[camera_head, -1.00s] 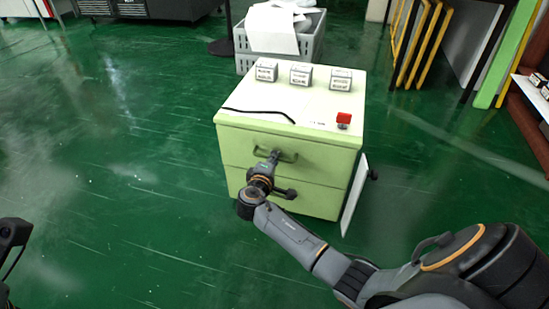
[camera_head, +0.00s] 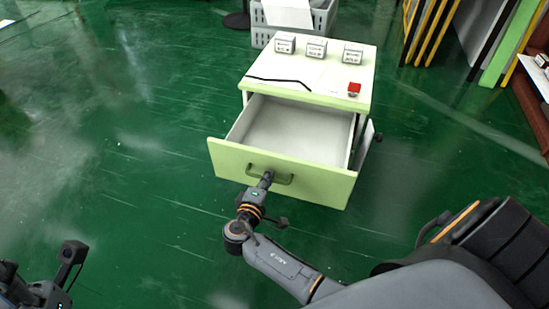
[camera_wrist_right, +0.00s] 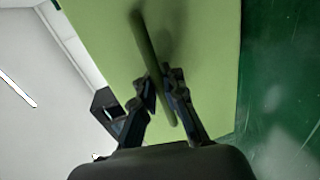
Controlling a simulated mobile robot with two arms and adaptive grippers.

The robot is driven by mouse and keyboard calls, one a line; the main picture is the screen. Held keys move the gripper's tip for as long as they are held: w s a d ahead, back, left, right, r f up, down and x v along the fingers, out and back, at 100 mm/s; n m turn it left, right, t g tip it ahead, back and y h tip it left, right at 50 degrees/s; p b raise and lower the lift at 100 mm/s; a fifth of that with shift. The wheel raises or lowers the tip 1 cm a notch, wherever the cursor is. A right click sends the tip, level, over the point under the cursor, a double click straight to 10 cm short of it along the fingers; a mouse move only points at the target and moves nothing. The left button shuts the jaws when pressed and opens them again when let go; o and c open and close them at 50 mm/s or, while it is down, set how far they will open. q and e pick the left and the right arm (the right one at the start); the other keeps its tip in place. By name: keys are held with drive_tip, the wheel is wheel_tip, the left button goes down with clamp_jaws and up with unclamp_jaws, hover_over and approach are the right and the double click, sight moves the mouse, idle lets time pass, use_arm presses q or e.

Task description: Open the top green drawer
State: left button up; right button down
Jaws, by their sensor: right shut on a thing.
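The top green drawer (camera_head: 300,178) of the light green cabinet (camera_head: 330,97) is pulled well out in the head view, and its pale, empty inside shows. Its green handle (camera_head: 285,179) is on the drawer's front. My right gripper (camera_head: 267,177) is shut on this handle. In the right wrist view, the two fingers of the right gripper (camera_wrist_right: 167,92) close around the handle (camera_wrist_right: 152,55), with the green drawer front (camera_wrist_right: 205,60) behind it. My left gripper (camera_head: 62,272) is at the lower left, far from the cabinet; its fingers are not clear.
Several small labelled boxes (camera_head: 317,48) and a red button (camera_head: 354,89) are on the cabinet top, with a dark cable (camera_head: 278,80). A grey crate (camera_head: 264,28) stands behind. Green floor (camera_head: 110,150) is clear to the left.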

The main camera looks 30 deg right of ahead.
drive_tip(key=shift+v, duration=1.4)
drive_tip(key=shift+f, duration=0.2)
drive_tip(key=c, duration=1.7)
unclamp_jaws()
drive_tip(key=v, duration=1.2)
drive_tip(key=shift+s, duration=0.1)
